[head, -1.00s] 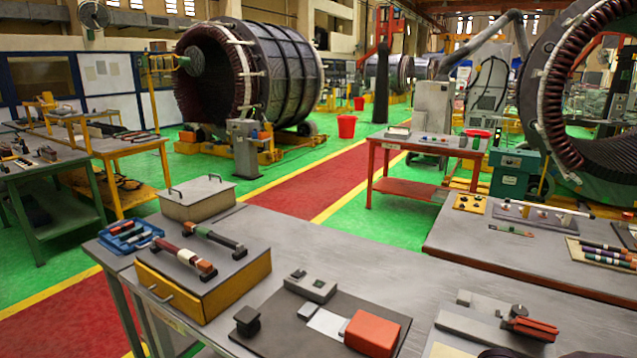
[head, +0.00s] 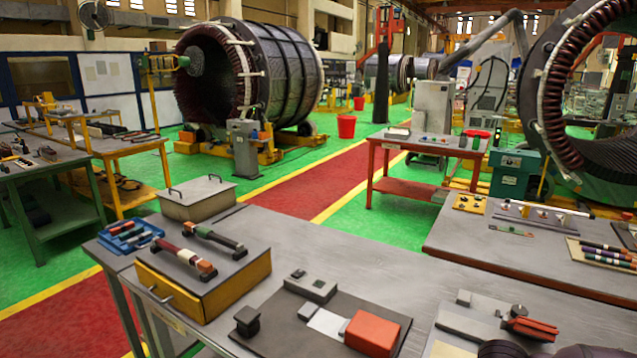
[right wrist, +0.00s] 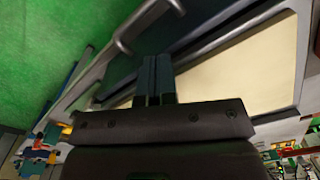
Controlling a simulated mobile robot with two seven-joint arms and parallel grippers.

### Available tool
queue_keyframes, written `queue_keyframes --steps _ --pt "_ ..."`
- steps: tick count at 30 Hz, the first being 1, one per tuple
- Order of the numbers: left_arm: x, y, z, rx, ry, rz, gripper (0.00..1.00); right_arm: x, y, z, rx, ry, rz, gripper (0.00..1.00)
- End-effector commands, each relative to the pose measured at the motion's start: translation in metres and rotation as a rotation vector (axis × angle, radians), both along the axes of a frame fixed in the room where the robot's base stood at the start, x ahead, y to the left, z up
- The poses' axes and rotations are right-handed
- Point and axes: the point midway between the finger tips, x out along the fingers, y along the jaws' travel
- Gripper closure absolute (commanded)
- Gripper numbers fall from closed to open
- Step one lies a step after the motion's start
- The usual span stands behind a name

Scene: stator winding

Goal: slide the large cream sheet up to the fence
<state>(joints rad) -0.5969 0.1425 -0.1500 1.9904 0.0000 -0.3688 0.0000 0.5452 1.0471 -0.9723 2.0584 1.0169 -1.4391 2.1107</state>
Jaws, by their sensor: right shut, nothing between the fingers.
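The large cream sheet (right wrist: 235,70) lies to the right of my right gripper (right wrist: 157,56) in the right wrist view, framed by grey metal edges. My right gripper is shut and empty, its fingers overlapping the sheet's left end in the picture. I cannot tell whether they touch it. In the head view only a small cream patch, likely the sheet (head: 447,350), shows at the bottom edge. A grey metal bar (right wrist: 303,60) runs along the sheet's right side; I cannot tell whether this is the fence. My left gripper is out of view.
To the left lies a dark board with an orange block (head: 372,332). A yellow-sided drawer box (head: 205,290) stands farther left. The grey bench (head: 400,265) is clear behind them.

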Motion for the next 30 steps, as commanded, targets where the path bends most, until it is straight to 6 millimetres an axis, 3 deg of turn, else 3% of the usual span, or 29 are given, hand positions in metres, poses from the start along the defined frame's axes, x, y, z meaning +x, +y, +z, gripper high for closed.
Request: queue_keyframes --steps 30 --pt "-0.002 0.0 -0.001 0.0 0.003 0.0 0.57 0.018 -0.011 0.0 -0.001 -0.002 -0.001 1.0"
